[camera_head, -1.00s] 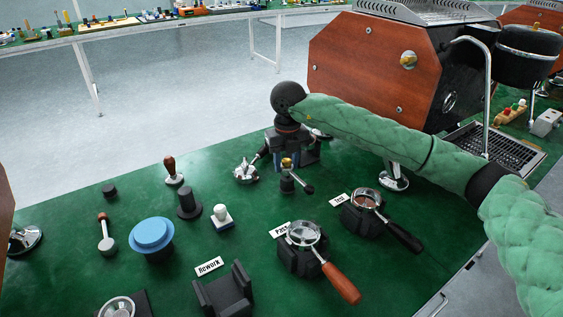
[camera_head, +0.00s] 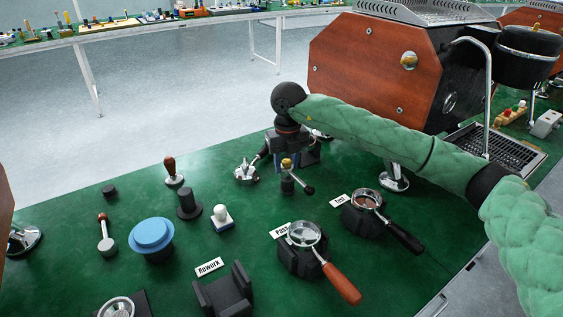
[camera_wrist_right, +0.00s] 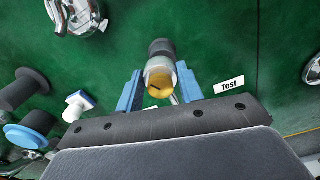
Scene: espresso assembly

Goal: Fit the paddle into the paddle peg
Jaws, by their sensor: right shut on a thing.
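My right gripper (camera_head: 290,158) is over the back of the green table, pointing down. Its blue fingers stand on both sides of a gold-topped, pale-collared cylinder in the right wrist view (camera_wrist_right: 157,85), which I take as the paddle. It also shows in the head view as the paddle (camera_head: 287,164), with a thin lever and dark knob to its right. A dark upright piece lies at its lower end, apparently the paddle peg (camera_head: 288,186). The fingers partly hide the join, so I cannot tell how deeply they are seated. My left gripper is out of view.
A metal fitting (camera_head: 246,173) lies left of the gripper. Portafilters rest in the Pass holder (camera_head: 297,262) and Test holder (camera_head: 360,221) in front. A wooden-sided espresso machine (camera_head: 370,70) stands behind right. The table front right is clear.

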